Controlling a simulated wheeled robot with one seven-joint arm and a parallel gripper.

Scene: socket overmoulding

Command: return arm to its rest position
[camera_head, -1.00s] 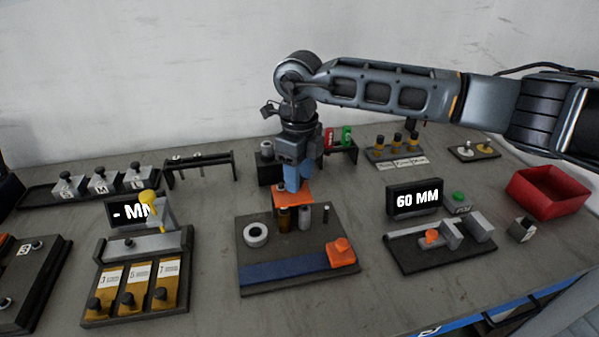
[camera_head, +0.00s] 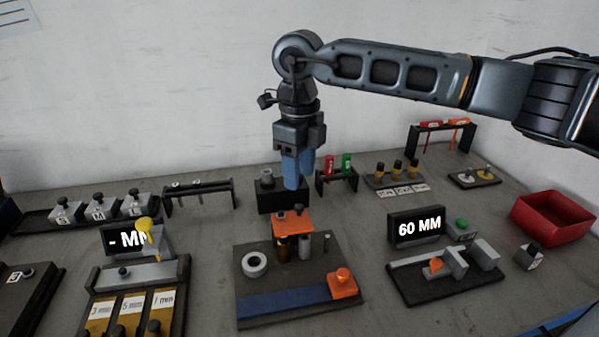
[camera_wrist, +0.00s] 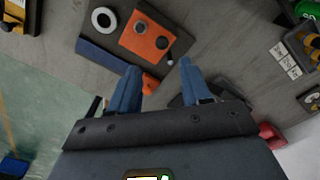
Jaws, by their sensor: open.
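My gripper (camera_head: 297,170) is in the middle of the head view, raised above the bench and pointing down. Its two blue fingers are apart with nothing between them, as the wrist view (camera_wrist: 158,80) also shows. Below it stands a dark fixture board (camera_head: 285,312) with an orange block (camera_head: 293,222) on posts, a pale ring (camera_head: 254,264) and an orange knob piece (camera_head: 342,281). The gripper is clear of the orange block. My arm reaches in from the right.
A "60 MM" gauge (camera_head: 416,227) and a red bin (camera_head: 552,218) stand at the right. A yellow-knobbed station (camera_head: 146,226) and several S, M, L blocks (camera_head: 100,208) are at the left. A black block (camera_head: 268,196) and small racks stand behind. Open air surrounds the gripper.

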